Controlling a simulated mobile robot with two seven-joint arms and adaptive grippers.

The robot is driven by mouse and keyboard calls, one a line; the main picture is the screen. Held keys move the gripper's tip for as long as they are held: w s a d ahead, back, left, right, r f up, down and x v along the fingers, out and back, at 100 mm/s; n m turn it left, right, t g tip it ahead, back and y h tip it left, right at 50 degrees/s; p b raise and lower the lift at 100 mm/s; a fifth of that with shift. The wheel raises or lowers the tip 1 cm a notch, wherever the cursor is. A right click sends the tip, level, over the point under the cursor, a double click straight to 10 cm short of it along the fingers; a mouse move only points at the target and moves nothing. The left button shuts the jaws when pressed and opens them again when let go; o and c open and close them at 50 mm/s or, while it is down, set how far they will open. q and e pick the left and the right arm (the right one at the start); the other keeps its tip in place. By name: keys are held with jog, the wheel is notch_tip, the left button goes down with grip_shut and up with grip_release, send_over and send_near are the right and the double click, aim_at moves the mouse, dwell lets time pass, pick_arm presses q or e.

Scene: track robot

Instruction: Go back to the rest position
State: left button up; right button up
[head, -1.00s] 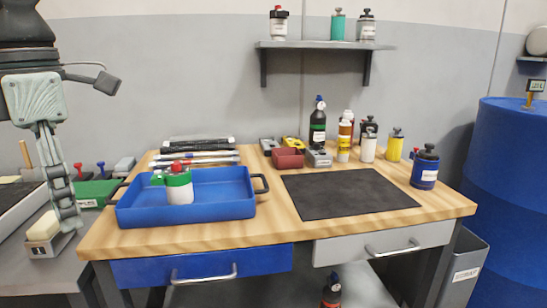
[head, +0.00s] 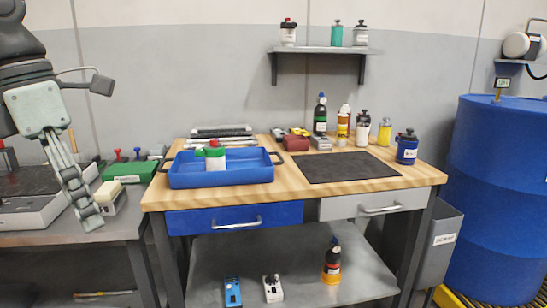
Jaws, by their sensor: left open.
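My left gripper (head: 86,205) hangs at the left edge of the head view, fingers pointing down and slightly right. It is open and holds nothing. It is in front of the grey side table at the left, apart from the wooden workbench (head: 300,187). My right gripper is not in view.
A dark mat (head: 345,168) lies on the bench, with several bottles behind it. A wall shelf (head: 325,50) holds containers. A blue barrel (head: 500,190) and a grey bin (head: 440,245) stand at the right. The lower shelf (head: 300,270) holds a dark bottle (head: 332,262) and two small devices.

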pick_arm(q)
jog(key=w+d+f+n+t+h, duration=0.2)
jog(key=w+n+t+h, duration=0.2)
jog(key=w+h, duration=0.35)
jog(key=w+a+f+n+t+h, duration=0.1)
jog(key=w+a+f+n+t, duration=0.3)
jog(key=w+a+n+t, duration=0.5)
jog(key=s+a+f+n+t+y, duration=0.1)
jog(key=a+f+n+y, duration=0.5)
jog(key=f+n, duration=0.35)
jog(key=s+a+f+n+t+y, duration=0.1)
jog(key=a+f+n+t+y, duration=0.1)
jog(key=a+f+n+y, duration=0.6)
jog(key=s+d+f+n+g, duration=0.2)
jog(key=s+f+n+g, duration=0.15)
jog(key=f, duration=0.45)
jog(key=s+d+f+n+g, duration=0.2)
jog(key=s+f, duration=0.2)
jog(key=f, duration=0.5)
jog(key=s+d+f+n+g, duration=0.2)
jog(key=s+d+f+n, duration=0.15)
jog(key=f, duration=0.45)
jog(key=s+d+f+n+g+h, duration=0.2)
jog(key=s+d+f+g, duration=0.4)
jog(key=s+d+f, duration=0.5)
jog(key=shift+s+d+n, duration=0.45)
jog(key=shift+s+d, duration=0.55)
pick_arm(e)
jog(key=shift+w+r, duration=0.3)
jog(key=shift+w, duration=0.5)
